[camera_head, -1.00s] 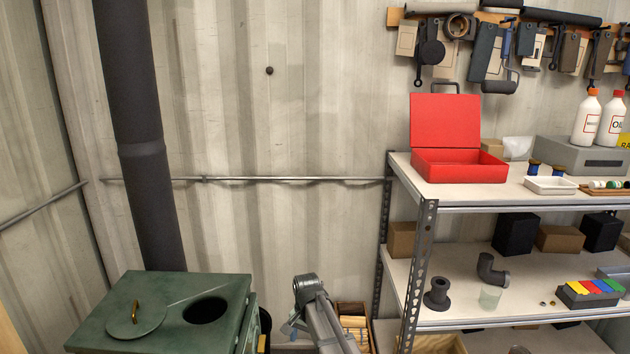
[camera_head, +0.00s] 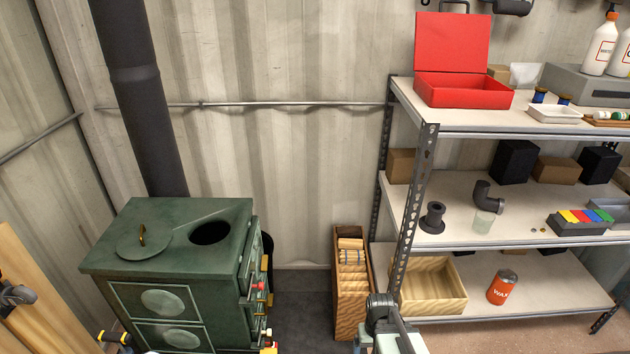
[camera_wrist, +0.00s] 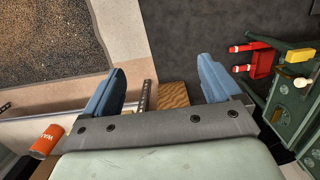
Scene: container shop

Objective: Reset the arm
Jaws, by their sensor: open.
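My gripper shows in the wrist view (camera_wrist: 163,88) with its two blue-grey fingers spread wide apart and nothing between them. Beyond the fingers, the wrist view shows dark floor and a wooden crate below. In the head view, a grey part of my arm rises at the bottom edge, right of centre, in front of the shelf's front post. The fingers cannot be made out in the head view.
A green stove (camera_head: 185,220) stands at the left, with its round lid beside the open hole. A wooden crate (camera_head: 351,318) stands on the floor. A metal shelf (camera_head: 350,104) on the right holds a red box (camera_head: 465,92), pipe parts and a wax can (camera_head: 502,287). Dark floor is free between stove and crate.

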